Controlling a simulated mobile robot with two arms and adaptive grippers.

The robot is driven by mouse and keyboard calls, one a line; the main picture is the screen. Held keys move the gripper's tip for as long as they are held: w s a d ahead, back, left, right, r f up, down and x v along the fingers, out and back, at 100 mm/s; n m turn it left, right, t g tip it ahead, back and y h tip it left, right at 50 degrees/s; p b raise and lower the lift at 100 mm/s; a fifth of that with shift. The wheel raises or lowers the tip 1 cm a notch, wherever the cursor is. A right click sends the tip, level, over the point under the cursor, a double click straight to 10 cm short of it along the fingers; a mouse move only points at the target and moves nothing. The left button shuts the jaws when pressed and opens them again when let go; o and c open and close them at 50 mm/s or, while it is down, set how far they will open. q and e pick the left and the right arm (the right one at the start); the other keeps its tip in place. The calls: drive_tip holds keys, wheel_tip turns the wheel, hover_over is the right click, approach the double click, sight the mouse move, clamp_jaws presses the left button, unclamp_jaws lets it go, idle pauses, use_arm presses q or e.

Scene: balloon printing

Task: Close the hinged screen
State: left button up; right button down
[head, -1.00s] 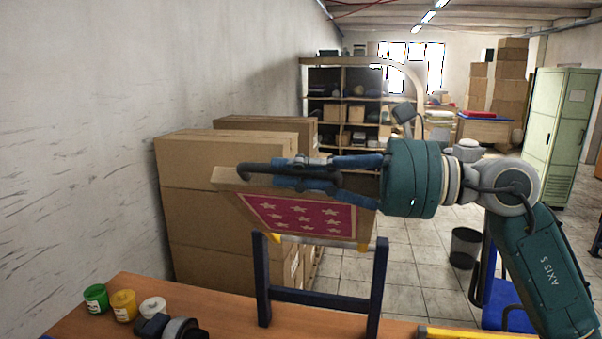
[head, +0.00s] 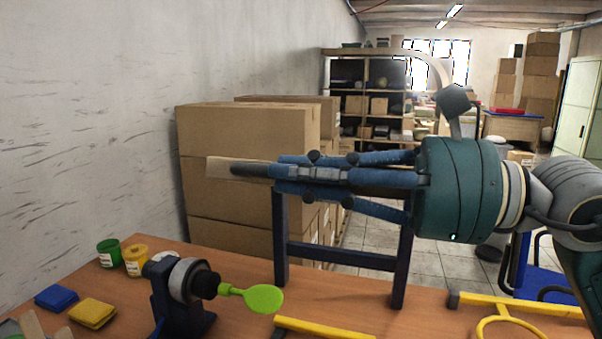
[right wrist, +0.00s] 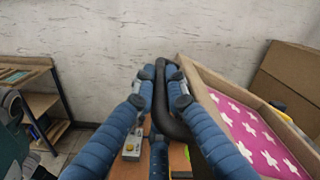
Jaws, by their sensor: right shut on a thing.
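The hinged screen is a wooden frame that shows nearly edge-on in the head view (head: 222,167), mostly hidden behind my right gripper. The right wrist view shows its wooden rim (right wrist: 230,98) and its pink mesh with white stars (right wrist: 262,138) on the right. My right gripper (head: 275,172) is shut on the screen's dark curved handle (right wrist: 168,105). The screen is raised above the table. Below it is a dark blue stand (head: 345,255). A green balloon (head: 264,299) sits on a dark clamp-like holder (head: 180,300). My left gripper is out of view.
On the wooden table (head: 235,258) are green (head: 108,253) and yellow (head: 136,260) pots, blue (head: 57,298) and yellow (head: 92,312) pads, and yellow bars (head: 320,328). Cardboard boxes (head: 240,145) are stacked by the wall behind.

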idle(0.3)
drive_tip(key=c, duration=1.8)
unclamp_jaws()
drive_tip(key=shift+d, duration=0.15)
drive_tip(key=shift+o, duration=0.2)
drive_tip(key=v, duration=1.2)
